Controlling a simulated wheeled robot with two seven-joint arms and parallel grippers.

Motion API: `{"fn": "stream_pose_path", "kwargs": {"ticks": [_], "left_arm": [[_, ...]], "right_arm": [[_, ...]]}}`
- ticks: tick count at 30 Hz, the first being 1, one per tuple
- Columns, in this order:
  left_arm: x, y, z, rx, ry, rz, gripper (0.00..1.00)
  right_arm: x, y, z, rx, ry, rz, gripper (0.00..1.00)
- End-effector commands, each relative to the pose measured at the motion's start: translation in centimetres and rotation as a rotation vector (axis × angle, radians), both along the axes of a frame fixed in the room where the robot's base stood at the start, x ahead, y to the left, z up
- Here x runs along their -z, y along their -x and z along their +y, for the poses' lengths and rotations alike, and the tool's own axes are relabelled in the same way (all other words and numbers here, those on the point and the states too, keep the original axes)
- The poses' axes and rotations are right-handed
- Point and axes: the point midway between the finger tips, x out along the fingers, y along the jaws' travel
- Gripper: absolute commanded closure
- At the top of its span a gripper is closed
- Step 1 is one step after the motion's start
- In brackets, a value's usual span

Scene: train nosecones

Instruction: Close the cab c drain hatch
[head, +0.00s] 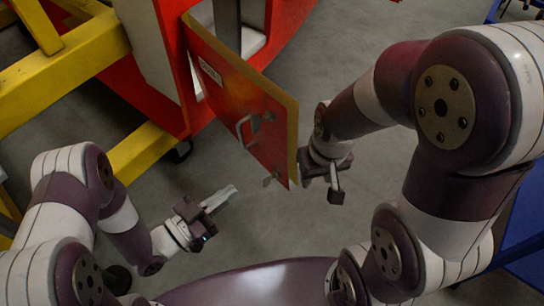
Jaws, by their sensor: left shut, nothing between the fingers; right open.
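The drain hatch (240,98) is an orange-red panel with a pale edge, a metal pull handle and a small label too small to read surely. It stands swung open from the red cab body (172,75), with part of the opening showing behind it. My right gripper (322,182) is open at the hatch's free lower right edge, close to its far side; whether it touches is unclear, and the hatch may hide part of it. My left gripper (228,192) is shut and empty, low over the floor, left of and below the hatch, apart from it.
Yellow frame beams (70,80) stand at the left, beside the cab. A blue object (525,220) is at the right edge. Grey floor (345,60) lies clear beyond the hatch and between my arms.

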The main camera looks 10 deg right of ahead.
Motion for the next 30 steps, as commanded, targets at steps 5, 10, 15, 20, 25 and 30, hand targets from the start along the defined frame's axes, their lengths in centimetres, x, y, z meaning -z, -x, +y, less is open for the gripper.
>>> {"fn": "stream_pose_path", "kwargs": {"ticks": [5,10,15,20,25,30], "left_arm": [[-0.6,-0.3,-1.5,0.014,0.03,-0.015,1.0],[-0.8,-1.9,-4.6,0.014,0.031,-0.017,1.0],[-1.0,-3.7,-7.9,0.012,0.029,-0.016,1.0],[-1.2,-5.1,-10.4,0.009,0.029,-0.015,1.0],[-1.2,-6.0,-12.0,0.007,0.029,-0.013,1.0],[-1.3,-6.3,-12.4,0.005,0.028,-0.013,1.0]], "right_arm": [[0.0,0.0,0.0,0.0,0.0,0.0,0.57],[-0.1,0.0,0.0,0.0,0.0,0.0,0.57],[-0.1,0.0,0.0,0.0,0.0,0.0,0.57],[-0.1,0.0,0.0,0.0,0.0,0.0,0.57],[0.0,0.0,0.0,0.0,0.0,0.0,0.57],[0.0,0.0,0.0,0.0,0.0,0.0,0.57]]}}
